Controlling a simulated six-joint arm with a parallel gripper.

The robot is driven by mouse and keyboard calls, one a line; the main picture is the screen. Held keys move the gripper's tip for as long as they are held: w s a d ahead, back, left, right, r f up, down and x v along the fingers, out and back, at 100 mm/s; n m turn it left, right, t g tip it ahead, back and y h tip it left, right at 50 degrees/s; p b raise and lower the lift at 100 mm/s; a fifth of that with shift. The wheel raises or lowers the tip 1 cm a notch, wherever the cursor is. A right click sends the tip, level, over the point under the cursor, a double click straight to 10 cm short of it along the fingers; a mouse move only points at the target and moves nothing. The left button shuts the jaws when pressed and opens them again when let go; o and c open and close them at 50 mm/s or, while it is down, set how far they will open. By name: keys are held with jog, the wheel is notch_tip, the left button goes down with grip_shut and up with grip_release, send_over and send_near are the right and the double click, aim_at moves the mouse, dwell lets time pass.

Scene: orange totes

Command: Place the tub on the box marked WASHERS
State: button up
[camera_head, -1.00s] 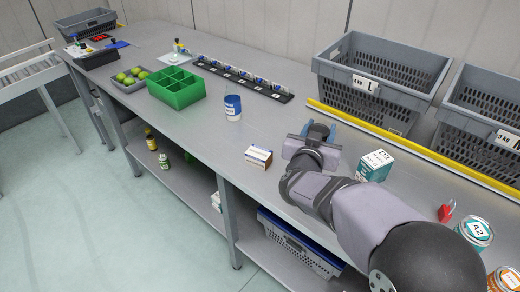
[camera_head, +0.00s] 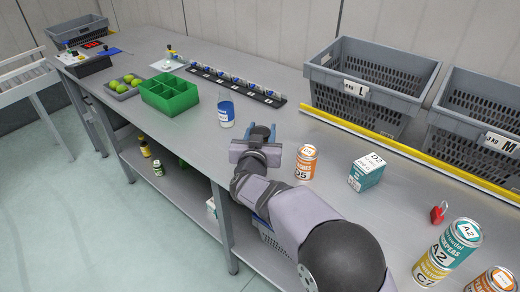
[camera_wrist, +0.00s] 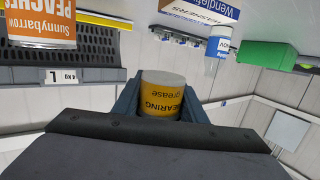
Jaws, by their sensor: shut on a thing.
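My gripper (camera_head: 260,131) is over the bench and shut on a yellow tub (camera_wrist: 160,102) lettered BEARING grease, with a pale grey lid. The tub sits between the two fingers in the wrist view and is hidden behind my gripper in the head view. The box marked WASHERS (camera_wrist: 207,10) is white with blue, cut off at the top edge of the wrist view. In the head view my gripper and arm cover it. The tub and the box show apart in the wrist view.
A teal-and-white box (camera_head: 367,172) is further right. A green divided bin (camera_head: 170,96), a black rack (camera_head: 238,87) and grey totes (camera_head: 365,85) stand around.

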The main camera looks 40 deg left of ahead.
jog(key=shift+f, duration=3.05)
jog(key=shift+f, duration=0.15)
jog(key=o, duration=1.1)
jog(key=b+v, duration=0.1)
jog(key=v, duration=1.1)
